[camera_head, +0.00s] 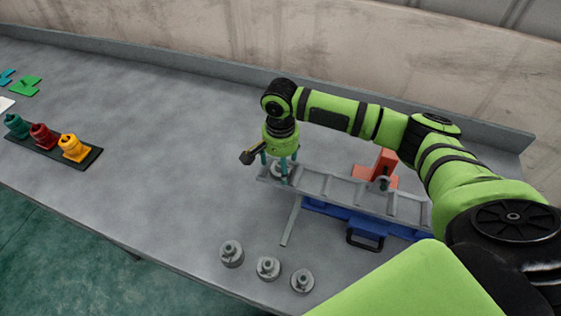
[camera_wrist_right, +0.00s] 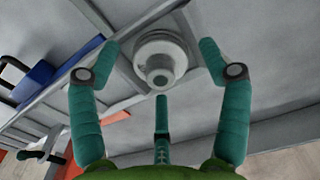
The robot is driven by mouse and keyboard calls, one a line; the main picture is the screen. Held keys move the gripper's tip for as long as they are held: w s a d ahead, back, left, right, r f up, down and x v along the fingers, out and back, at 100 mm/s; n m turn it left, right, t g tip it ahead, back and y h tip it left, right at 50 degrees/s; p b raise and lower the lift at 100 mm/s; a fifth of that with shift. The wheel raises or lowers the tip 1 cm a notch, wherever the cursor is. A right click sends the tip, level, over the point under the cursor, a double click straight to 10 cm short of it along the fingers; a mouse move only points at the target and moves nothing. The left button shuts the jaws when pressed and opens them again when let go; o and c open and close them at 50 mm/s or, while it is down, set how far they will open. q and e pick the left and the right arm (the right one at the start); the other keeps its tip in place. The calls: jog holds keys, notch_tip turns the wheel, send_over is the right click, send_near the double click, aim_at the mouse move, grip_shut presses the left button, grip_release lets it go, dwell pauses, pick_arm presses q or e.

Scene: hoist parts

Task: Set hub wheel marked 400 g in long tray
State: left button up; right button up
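A grey hub wheel (camera_head: 276,169) sits in the left end compartment of the long grey tray (camera_head: 323,172). In the right wrist view the wheel (camera_wrist_right: 159,62) lies between the teal fingertips of my right gripper (camera_wrist_right: 160,52), with gaps on both sides. The right gripper (camera_head: 275,170) points down over that compartment and is open; its fingers partly hide the wheel in the head view. Three more grey hub wheels stand at the table's front edge: left (camera_head: 231,253), middle (camera_head: 267,268) and right (camera_head: 302,281). No weight marking is legible. My left gripper is not in view.
A blue case (camera_head: 366,228) with a dark handle lies beside the tray. A grey bar (camera_head: 291,222) lies in front of it. An orange-red part (camera_head: 384,163) stands behind. A black strip (camera_head: 88,158) holds coloured parts at left. The middle-left table is clear.

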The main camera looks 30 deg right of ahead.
jog(key=shift+r, duration=0.1)
notch_tip(320, 180, up, 12)
jog(key=b, duration=0.2)
dwell(0.3)
dwell(0.4)
